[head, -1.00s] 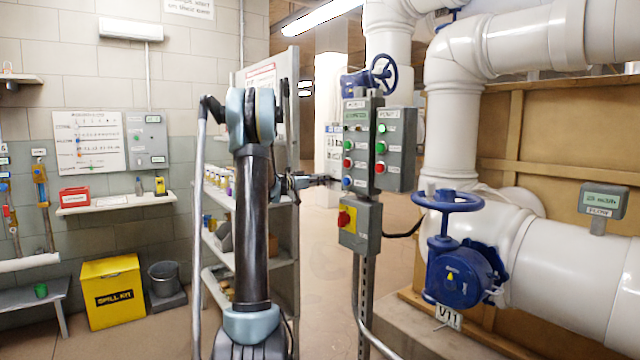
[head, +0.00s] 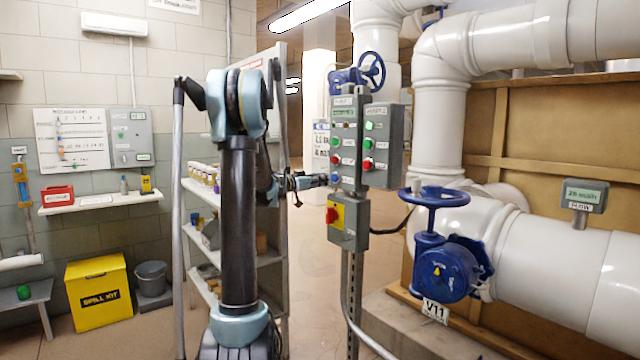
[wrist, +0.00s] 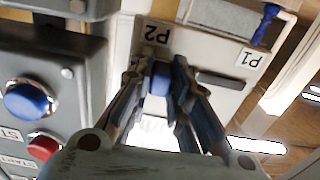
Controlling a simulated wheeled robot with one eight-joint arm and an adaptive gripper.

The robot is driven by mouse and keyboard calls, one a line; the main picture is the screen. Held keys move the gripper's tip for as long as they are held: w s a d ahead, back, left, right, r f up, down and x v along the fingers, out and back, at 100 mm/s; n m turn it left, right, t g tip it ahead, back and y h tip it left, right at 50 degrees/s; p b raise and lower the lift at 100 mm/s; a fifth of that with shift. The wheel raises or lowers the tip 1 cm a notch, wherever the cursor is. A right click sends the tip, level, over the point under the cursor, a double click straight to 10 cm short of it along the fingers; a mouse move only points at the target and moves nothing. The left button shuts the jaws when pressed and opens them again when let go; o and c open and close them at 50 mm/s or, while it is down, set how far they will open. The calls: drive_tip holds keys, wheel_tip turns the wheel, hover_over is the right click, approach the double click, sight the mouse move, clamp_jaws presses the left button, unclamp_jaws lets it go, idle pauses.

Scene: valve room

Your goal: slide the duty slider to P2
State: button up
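The blue knob of the duty slider (wrist: 160,80) shows in the wrist view at the end of its slot beside the P2 label (wrist: 155,33). The bare slot (wrist: 222,80) runs from it toward the P1 label (wrist: 250,58). My gripper (wrist: 160,72) has one finger on each side of the knob, seemingly touching it, and appears shut on it. The fingers hide part of the knob and plate. In the head view, my gripper (head: 322,181) reaches the left side of the control post; the slider is hidden there.
The control box (head: 382,145) with several push buttons stands beside my gripper, above a yellow plate with a red switch (head: 334,215). A blue handwheel valve (head: 440,265) and white pipes are at right. A shelf rack (head: 210,190) stands behind my arm.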

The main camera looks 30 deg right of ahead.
drive_tip(key=o, duration=0.3)
drive_tip(key=shift+s, duration=0.2)
drive_tip(key=shift+w, duration=0.1)
drive_tip(key=a, duration=0.8)
drive_tip(key=s+a, duration=0.1)
drive_tip(key=a, duration=0.3)
drive_tip(key=shift+f, duration=0.1)
drive_tip(key=s+a+f+n+y, duration=0.5)
drive_tip(key=s+a+f, duration=0.4)
drive_tip(key=a, duration=0.4)
drive_tip(key=s+a+f+n+y, duration=0.6)
drive_tip(key=s+a+f, duration=0.3)
drive_tip(key=s+a, duration=0.3)
drive_tip(key=s+a+f+n+y, duration=0.6)
drive_tip(key=s+a+f, duration=0.3)
drive_tip(key=a, duration=0.7)
drive_tip(key=shift+s+a+t+y, duration=0.25)
drive_tip(key=shift+s+y, duration=0.25)
drive_tip(key=shift+s, duration=0.35)
